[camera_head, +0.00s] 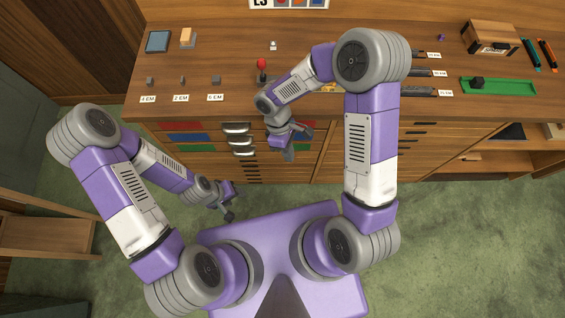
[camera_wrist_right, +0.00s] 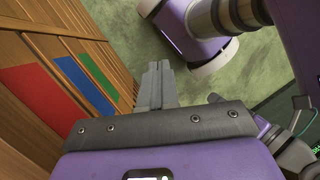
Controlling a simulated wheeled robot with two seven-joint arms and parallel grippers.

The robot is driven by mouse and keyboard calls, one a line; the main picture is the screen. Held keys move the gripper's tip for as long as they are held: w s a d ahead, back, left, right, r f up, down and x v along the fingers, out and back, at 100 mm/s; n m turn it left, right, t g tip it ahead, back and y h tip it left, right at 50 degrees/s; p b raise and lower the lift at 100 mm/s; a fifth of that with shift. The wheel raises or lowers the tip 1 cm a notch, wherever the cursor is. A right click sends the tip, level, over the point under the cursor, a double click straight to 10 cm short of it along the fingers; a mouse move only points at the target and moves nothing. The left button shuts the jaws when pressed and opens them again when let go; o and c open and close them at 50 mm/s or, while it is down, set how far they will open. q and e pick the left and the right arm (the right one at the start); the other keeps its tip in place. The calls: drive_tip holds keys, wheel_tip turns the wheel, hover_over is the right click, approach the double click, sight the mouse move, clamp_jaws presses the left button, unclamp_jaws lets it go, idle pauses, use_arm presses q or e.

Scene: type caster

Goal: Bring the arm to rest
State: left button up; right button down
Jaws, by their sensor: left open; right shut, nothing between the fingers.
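My right arm reaches forward in the head view, and its right gripper (camera_head: 289,153) hangs just in front of the drawer fronts below the counter edge. In the right wrist view the right gripper's fingers (camera_wrist_right: 156,84) are shut together with nothing between them. They point down toward the green floor, beside the drawer fronts. My left arm is bent low at the left in the head view. Its left gripper (camera_head: 229,213) is above the floor near my base, apart from the cabinet; it is open and small in view.
The wooden counter (camera_head: 225,60) carries a red-knobbed lever (camera_head: 262,67), several small grey blocks with labels, a blue pad (camera_head: 158,41), a wooden box (camera_head: 491,37) and a green tray (camera_head: 500,86). Coloured drawer panels (camera_head: 183,138) face me. A wooden shelf (camera_head: 45,235) stands at the left.

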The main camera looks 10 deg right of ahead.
drive_tip(key=s+f+m+t+y, duration=0.5)
drive_tip(key=f+m, duration=0.6)
drive_tip(key=m, duration=0.3)
drive_tip(key=shift+s+a+f+y+p, duration=0.3)
drive_tip(key=shift+s+a+f+p, duration=0.1)
drive_tip(key=shift+s, duration=0.15)
idle(1.0)
